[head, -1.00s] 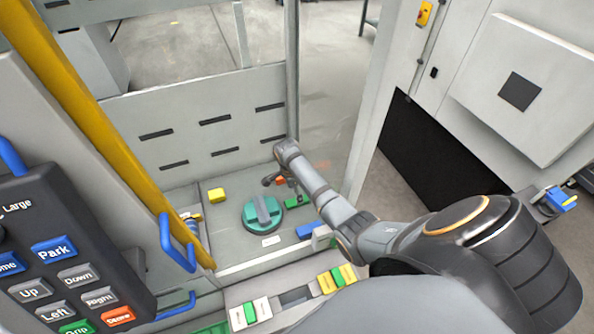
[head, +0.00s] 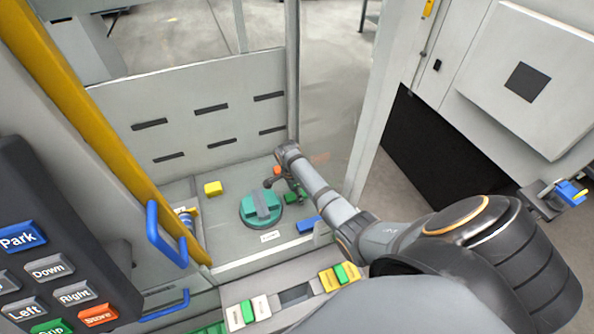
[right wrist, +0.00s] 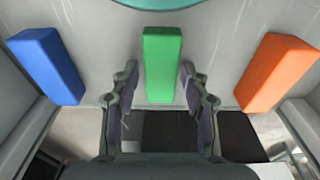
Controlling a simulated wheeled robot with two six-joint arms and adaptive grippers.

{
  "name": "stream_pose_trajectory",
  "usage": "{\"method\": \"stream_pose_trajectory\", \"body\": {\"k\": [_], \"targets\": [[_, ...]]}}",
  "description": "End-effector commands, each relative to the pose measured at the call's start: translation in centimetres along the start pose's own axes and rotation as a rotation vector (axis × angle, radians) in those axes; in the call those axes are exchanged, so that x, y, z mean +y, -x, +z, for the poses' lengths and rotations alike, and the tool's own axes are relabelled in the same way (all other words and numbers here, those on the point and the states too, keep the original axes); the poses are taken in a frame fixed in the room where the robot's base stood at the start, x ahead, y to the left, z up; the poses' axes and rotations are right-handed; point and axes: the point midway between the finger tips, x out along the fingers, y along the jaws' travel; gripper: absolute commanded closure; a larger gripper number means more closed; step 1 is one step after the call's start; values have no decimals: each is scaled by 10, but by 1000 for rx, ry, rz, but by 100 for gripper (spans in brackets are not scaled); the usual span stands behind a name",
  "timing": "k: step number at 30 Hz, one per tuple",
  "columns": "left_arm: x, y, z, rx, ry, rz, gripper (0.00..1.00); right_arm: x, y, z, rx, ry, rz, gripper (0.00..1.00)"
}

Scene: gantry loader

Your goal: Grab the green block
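The green block (right wrist: 162,62) lies on the grey floor of the loader bay, in the middle of the right wrist view. It also shows small in the head view (head: 291,198), partly hidden by my right gripper. My right gripper (right wrist: 159,78) is open, with one finger on each side of the block's near end. A narrow gap seems to show on both sides, and I cannot tell how low the fingers are relative to the block. In the head view my right gripper (head: 277,184) reaches into the bay from the right. My left gripper is not in view.
A blue block (right wrist: 47,66) lies left of the green block, an orange block (right wrist: 276,72) right. Beyond is a round teal fixture (head: 262,208). A yellow block (head: 213,188) lies farther left. A slotted panel (head: 200,110) closes the back; a button pendant (head: 50,250) hangs at left.

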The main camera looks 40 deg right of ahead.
Motion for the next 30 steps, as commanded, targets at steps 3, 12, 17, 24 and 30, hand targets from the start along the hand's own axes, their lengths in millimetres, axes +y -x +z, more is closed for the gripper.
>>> {"method": "stream_pose_trajectory", "body": {"k": [3, 12, 17, 24, 30], "targets": [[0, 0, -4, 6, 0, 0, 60, 0, 0, 0, 0, 0, 0, 75], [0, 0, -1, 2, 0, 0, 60, 0, 0, 0, 0, 0, 0, 100], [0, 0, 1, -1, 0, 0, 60, 0, 2, 0, 0, 0, 0, 100], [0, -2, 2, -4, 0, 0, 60, -1, 31, -4, 1, 0, -5, 100], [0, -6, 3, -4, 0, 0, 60, 27, 63, 0, 0, 0, -5, 100]]}}
